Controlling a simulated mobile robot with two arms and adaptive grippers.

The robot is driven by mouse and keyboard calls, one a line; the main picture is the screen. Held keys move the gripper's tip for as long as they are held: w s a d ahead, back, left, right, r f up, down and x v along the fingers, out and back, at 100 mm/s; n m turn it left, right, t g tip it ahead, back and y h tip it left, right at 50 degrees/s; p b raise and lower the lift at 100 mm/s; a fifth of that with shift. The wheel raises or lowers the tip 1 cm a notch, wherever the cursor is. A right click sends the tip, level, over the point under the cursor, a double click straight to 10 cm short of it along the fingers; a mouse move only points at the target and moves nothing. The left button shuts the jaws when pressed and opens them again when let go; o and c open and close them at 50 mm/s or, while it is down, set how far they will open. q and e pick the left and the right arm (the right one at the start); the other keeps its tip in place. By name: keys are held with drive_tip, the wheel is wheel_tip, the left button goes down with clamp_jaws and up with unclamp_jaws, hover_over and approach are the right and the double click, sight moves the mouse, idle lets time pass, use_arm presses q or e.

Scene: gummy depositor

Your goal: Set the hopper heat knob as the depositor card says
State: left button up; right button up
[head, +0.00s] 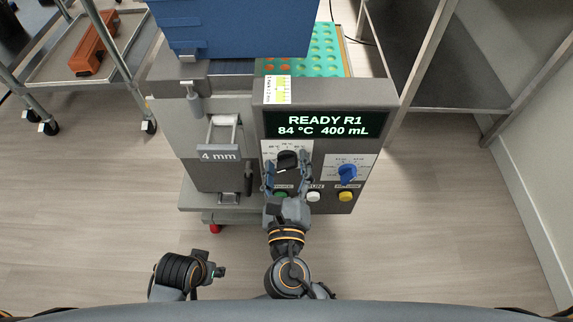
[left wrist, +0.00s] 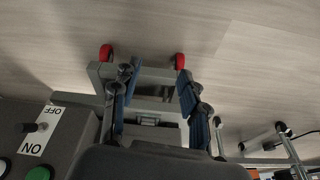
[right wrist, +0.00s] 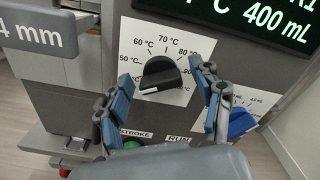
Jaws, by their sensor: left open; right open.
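The hopper heat knob (head: 287,160) is black and sits on a white dial below the display. In the right wrist view the knob (right wrist: 160,76) has marks from 50 to 80 °C legible around it; its exact setting is hard to tell. My right gripper (head: 286,172) is open in front of it, one finger to each side, with a visible gap in the right wrist view (right wrist: 163,88). The depositor card (head: 277,90) is above the display; its print is too small to read. My left gripper (left wrist: 155,95) is open and empty, low in front of the machine.
The display (head: 325,125) reads READY R1, 84 °C, 400 mL. A blue knob (head: 347,174) is right of the heat knob. Green, white (head: 313,196) and yellow buttons lie below. The left wrist view shows an ON/OFF switch (left wrist: 34,128).

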drive_tip(key=c, duration=1.2)
drive_tip(key=shift+o, duration=0.2)
